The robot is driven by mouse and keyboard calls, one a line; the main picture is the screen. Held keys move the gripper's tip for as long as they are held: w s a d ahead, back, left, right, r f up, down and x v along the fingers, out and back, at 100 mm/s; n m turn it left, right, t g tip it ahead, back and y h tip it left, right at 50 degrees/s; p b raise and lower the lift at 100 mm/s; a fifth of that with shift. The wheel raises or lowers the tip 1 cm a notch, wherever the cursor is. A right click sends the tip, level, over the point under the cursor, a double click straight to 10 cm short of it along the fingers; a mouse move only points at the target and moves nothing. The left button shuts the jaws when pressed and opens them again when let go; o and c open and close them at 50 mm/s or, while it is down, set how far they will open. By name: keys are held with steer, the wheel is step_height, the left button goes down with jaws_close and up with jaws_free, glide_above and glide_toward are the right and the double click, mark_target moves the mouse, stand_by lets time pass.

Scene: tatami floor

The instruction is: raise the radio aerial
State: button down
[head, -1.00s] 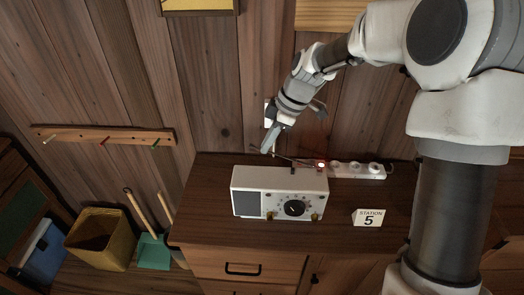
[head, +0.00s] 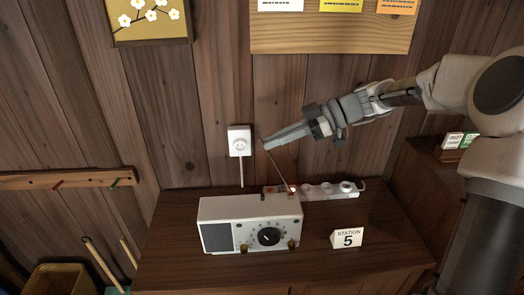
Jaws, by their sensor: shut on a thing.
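The white radio (head: 285,208) stands on the dark wooden cabinet, with a grey speaker panel on the left and a black dial on its front. Its thin aerial (head: 278,169) slants up and to the left from behind the radio's right end, clearly tilted rather than upright. My gripper (head: 268,145) comes in from the right above the radio, its fingers shut on the aerial's upper end. The aerial's foot is hard to make out near a red light.
A white power strip (head: 328,190) lies behind the radio, and a wall socket (head: 239,140) with a cord is left of my gripper. A "STATION 5" sign (head: 347,237) stands right of the radio. The cabinet top (head: 385,222) is clear at the right.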

steer(key=shift+d+r+y+b, duration=0.1)
steer(key=shift+d+y+b, duration=0.2)
steer(key=shift+d+y, duration=0.4)
steer(key=shift+d, duration=0.15)
steer(key=c, duration=1)
jaws_free()
steer(key=p+v, duration=0.2)
steer(key=v, duration=1.5)
steer(key=shift+w+d+r, duration=0.15)
steer(key=shift+r, duration=0.15)
